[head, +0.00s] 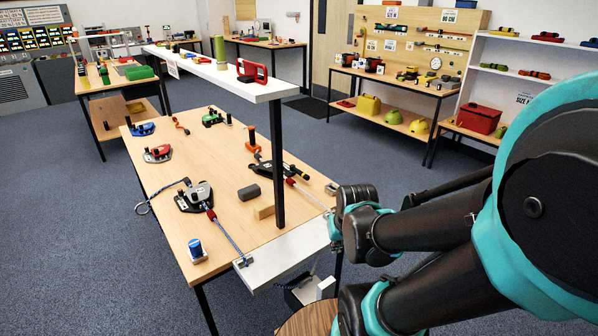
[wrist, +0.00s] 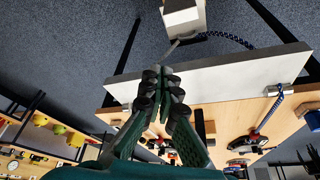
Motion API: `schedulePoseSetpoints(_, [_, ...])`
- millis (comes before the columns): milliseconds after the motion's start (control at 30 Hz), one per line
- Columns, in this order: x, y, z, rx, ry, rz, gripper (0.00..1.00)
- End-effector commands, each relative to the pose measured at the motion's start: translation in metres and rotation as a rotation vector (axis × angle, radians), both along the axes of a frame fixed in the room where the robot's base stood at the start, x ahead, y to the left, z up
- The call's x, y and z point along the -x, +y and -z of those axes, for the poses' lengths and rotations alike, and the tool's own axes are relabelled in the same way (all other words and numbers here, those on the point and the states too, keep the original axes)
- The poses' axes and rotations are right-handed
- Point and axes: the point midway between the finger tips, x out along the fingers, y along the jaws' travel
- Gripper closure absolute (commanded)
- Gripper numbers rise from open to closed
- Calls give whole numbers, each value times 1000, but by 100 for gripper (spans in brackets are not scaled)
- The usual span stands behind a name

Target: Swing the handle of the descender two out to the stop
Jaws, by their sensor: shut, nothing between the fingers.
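Several descenders lie on the wooden table in the head view. One is a grey and black descender (head: 194,197) with a blue rope. Another is a dark descender (head: 268,168) further right with a pale rope and red end. A red one (head: 158,154), a blue one (head: 141,128) and a green one (head: 213,117) stand without ropes. I cannot tell by any label which is number two. My gripper (wrist: 166,72) is shut and empty in the wrist view, in front of the white board (wrist: 225,75), apart from the descenders. In the head view my arm hides the fingers.
A white shelf (head: 222,75) on black posts stands over the wooden table (head: 232,228). A grey block (head: 249,191), a wooden block (head: 264,211) and a blue-topped post (head: 196,248) stand on it. A white box (wrist: 183,18) hangs past the table edge. Carpet is clear at left.

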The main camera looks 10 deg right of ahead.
Motion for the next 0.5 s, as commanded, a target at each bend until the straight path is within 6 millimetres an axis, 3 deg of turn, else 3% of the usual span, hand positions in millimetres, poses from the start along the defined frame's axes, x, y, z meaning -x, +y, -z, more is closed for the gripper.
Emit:
schedulePoseSetpoints(167, [0,0,0,0,0,0,100])
schedulePoseSetpoints(300, [-7,0,-4,2,-1,-8,84])
schedulePoseSetpoints(367, [-19,1,-10,7,-3,-21,76])
schedulePoseSetpoints(500, [-72,2,-35,29,-12,-88,59])
